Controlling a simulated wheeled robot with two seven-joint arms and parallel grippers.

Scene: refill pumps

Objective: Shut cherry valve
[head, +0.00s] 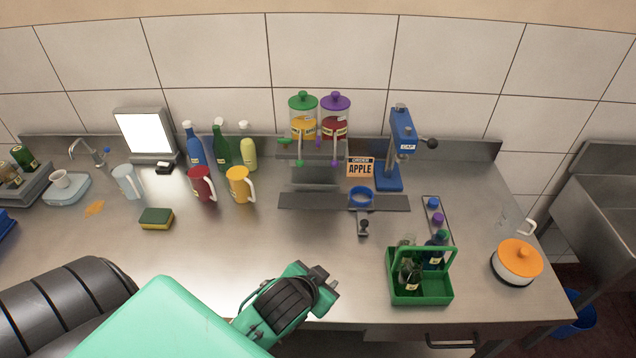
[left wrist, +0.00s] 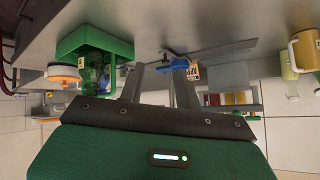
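The dispenser with the purple lid (head: 335,103) holds red liquid and stands on the rack at the back wall. A small purple lever (head: 318,143) shows by its front left, and its spout hangs below; the lever's exact setting is too small to tell. Beside it, left, is the green-lidded dispenser (head: 303,105) with orange liquid and a green handle (head: 285,141) pointing left. My left gripper (head: 328,279) is over the counter's front edge, far from the dispensers. In the left wrist view its two fingers (left wrist: 157,88) are apart with nothing between. My right gripper is not in view.
An APPLE sign (head: 360,168) and a blue press (head: 401,150) stand right of the dispensers. A green bottle carrier (head: 420,292) is at front right. Red (head: 201,186) and yellow (head: 238,187) pitchers stand left.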

